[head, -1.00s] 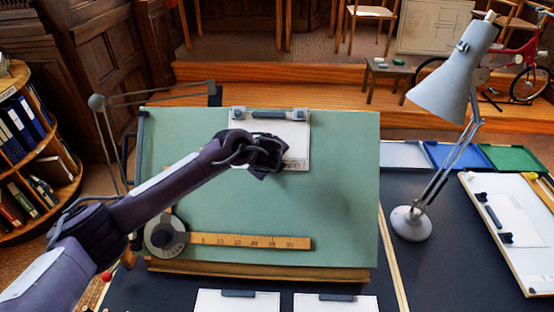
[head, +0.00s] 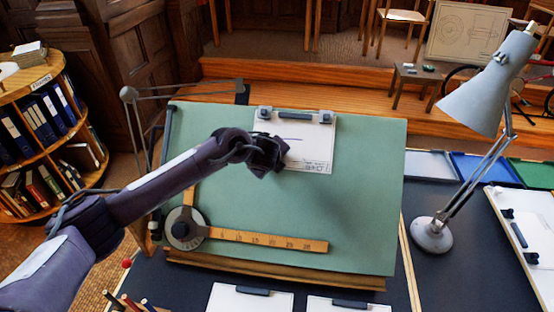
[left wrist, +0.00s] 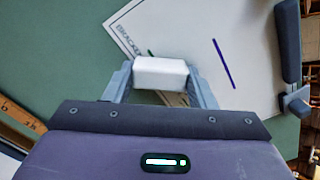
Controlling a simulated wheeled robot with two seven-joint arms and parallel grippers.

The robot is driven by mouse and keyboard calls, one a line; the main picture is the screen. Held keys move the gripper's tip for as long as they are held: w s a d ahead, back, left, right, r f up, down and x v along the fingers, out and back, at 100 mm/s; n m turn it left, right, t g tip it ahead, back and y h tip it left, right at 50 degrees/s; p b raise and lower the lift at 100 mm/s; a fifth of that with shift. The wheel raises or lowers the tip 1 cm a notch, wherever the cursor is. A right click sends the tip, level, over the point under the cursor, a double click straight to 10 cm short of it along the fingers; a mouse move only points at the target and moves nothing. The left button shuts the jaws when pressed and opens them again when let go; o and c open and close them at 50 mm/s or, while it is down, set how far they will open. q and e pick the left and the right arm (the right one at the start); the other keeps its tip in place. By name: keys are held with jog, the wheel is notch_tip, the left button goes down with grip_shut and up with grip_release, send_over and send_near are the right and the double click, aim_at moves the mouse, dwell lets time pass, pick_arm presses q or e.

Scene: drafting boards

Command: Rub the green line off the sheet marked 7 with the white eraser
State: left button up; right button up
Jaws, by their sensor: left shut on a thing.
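My left gripper (head: 270,158) hangs over the left part of a white sheet (head: 320,150) clipped to the green drafting board (head: 350,210). In the left wrist view the gripper is shut on a white eraser (left wrist: 160,72), held between its two fingers. A short green stroke (left wrist: 151,53) shows at the eraser's far edge; the rest is hidden. A blue-violet line (left wrist: 222,63) lies on the sheet to the right of the eraser. I cannot tell whether the eraser touches the paper. No 7 is readable. My right gripper is out of view.
A wooden ruler arm (head: 265,239) with a round head lies across the board's lower part. A clip (head: 296,116) holds the sheet's top. A grey lamp (head: 432,235) stands right of the board. Other clipped sheets (head: 250,302) lie at the front.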

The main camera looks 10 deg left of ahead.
aim_at(311, 163)
pick_arm(q)
jog(key=shift+a, duration=1.45)
jog(key=shift+d+b, duration=0.3)
jog(key=shift+d, duration=4.9)
jog(key=shift+w+d+b, duration=0.1)
jog(key=shift+d+b, duration=0.35)
jog(key=shift+d, duration=1.25)
jog(key=p+v, duration=0.6)
